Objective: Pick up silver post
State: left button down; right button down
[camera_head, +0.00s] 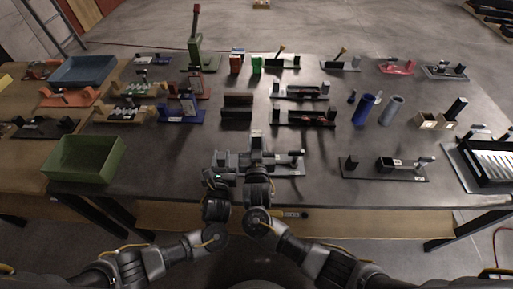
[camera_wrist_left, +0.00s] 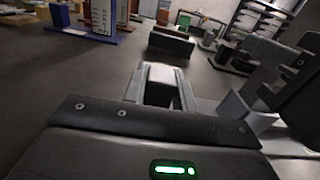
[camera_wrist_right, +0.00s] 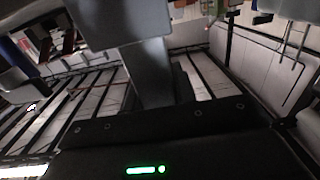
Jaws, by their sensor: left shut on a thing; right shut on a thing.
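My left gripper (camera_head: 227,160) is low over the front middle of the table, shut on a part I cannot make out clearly. In the left wrist view a light grey piece (camera_wrist_left: 160,85) stands at its jaws. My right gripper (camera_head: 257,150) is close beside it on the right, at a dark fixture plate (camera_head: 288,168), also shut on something. In the right wrist view a grey upright piece (camera_wrist_right: 150,78) stands at its jaws; I cannot tell post from finger there. The silver post cannot be singled out with certainty, as the grippers cover the fixture's left part.
A green bin (camera_head: 85,160) stands at the front left and a blue tray (camera_head: 85,70) behind it. Another fixture plate (camera_head: 385,173) lies to the right. A blue cylinder (camera_head: 365,108) and a grey cylinder (camera_head: 391,110) stand farther back. Bare table lies between the grippers and the green bin.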

jog(key=shift+r, duration=0.1)
notch_tip(320, 180, up, 7)
jog(key=s, duration=1.8)
jog(key=shift+d, duration=0.1)
pick_arm(q)
jog(key=c, duration=1)
grip_release()
jog(key=shift+c, duration=0.2)
jog(key=shift+s, duration=0.1)
jog(key=s, duration=1.1)
jog(key=shift+s, duration=0.4)
